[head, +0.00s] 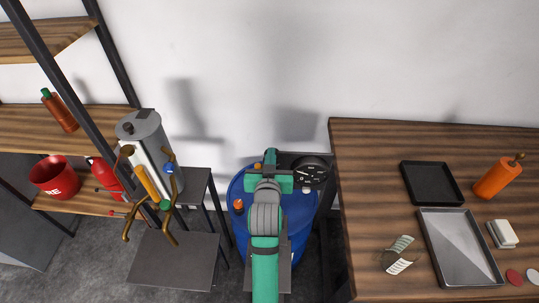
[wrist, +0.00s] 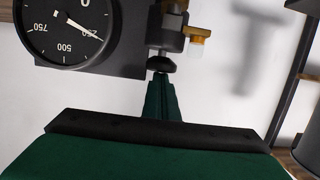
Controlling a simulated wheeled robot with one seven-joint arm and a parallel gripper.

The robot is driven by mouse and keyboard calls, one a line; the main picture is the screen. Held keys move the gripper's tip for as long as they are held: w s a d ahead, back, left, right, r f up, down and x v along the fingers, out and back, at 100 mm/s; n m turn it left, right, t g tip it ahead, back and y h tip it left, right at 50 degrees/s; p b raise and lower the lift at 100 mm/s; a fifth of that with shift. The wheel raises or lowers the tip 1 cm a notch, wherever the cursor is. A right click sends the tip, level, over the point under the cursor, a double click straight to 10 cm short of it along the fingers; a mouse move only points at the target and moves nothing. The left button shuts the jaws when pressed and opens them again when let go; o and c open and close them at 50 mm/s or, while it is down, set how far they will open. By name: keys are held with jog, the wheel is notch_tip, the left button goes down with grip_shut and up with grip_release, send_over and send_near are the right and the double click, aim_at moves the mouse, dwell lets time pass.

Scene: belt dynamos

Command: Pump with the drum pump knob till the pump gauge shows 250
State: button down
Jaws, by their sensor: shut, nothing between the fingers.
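The round black pump gauge (head: 311,171) is beside the blue drum's top, to the right of my gripper (head: 271,156). In the wrist view the pump gauge (wrist: 68,30) appears upside down; its white needle lies close to the 250 mark. A dark rounded knob (wrist: 160,64), apparently the drum pump knob, shows just beyond the tips of my gripper (wrist: 161,80). My gripper is shut and empty, its tips at or very near the knob; I cannot tell whether they touch. In the head view my arm hides the knob and much of the blue drum (head: 241,222).
A wooden table (head: 360,150) with trays stands close at the right. At left a small dark table (head: 195,186) holds a grey cylinder (head: 143,135) with brass pipes, beside a shelf with a red bucket (head: 54,177). The white wall is close behind the drum.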

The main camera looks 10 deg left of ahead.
jog(key=shift+r, duration=0.1)
notch_tip(320, 180, up, 4)
jog(key=v, duration=1)
jog(key=shift+w, duration=0.1)
dwell(0.6)
jog(key=shift+d, duration=0.1)
dwell(0.3)
